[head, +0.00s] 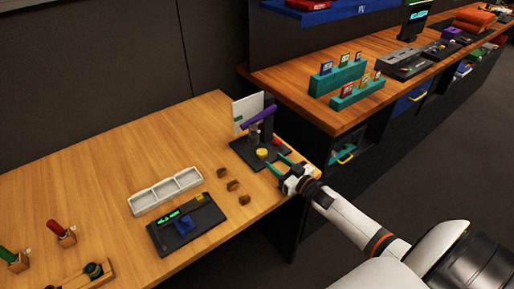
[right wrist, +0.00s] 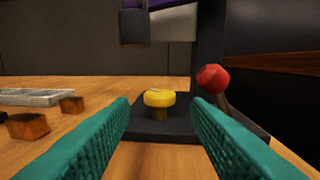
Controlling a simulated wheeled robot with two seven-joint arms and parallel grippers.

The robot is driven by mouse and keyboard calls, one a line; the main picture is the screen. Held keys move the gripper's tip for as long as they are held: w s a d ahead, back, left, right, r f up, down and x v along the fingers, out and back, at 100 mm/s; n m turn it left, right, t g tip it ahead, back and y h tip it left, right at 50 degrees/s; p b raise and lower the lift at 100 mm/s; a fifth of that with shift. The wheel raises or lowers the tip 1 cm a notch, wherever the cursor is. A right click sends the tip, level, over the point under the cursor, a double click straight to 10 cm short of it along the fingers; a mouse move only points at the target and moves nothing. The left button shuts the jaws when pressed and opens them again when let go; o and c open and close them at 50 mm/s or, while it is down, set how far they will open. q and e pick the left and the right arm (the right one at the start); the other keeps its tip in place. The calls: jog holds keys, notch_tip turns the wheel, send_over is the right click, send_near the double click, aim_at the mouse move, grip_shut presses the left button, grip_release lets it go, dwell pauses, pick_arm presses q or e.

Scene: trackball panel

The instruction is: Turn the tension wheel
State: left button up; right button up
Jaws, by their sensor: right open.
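A yellow mushroom-shaped knob (head: 262,153) stands on the black base (head: 242,153) of a small press-like device at the table's right end. In the right wrist view the yellow knob (right wrist: 159,99) is ahead, between my teal fingers and beyond their tips. A red ball on a lever (right wrist: 213,78) stands right of it. No part is labelled as the tension wheel; I cannot tell for sure which one it is. My right gripper (head: 273,163) is open and empty at the base's front edge, apart from the knob. My left gripper is not in view.
A purple arm (head: 259,117) overhangs the base, with a white board (head: 247,108) behind. Small brown blocks (head: 232,185), a white tray (head: 165,190) and a black panel with a blue part (head: 187,223) lie left. A higher wooden counter (head: 300,90) rises behind.

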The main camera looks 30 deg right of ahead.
aim_at(258, 151)
jog(key=w, duration=0.4)
jog(key=shift+a+r, duration=0.1)
jog(key=shift+a, duration=0.2)
jog(key=w, duration=0.4)
jog(key=shift+a+f, duration=0.2)
jog(key=shift+a, duration=0.15)
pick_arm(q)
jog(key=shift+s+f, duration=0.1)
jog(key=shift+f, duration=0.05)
pick_arm(e)
jog(key=shift+w+a, duration=0.15)
jog(key=shift+w, duration=0.5)
jog(key=shift+c, duration=0.2)
jog(key=c, duration=0.7)
jog(key=shift+o, duration=0.2)
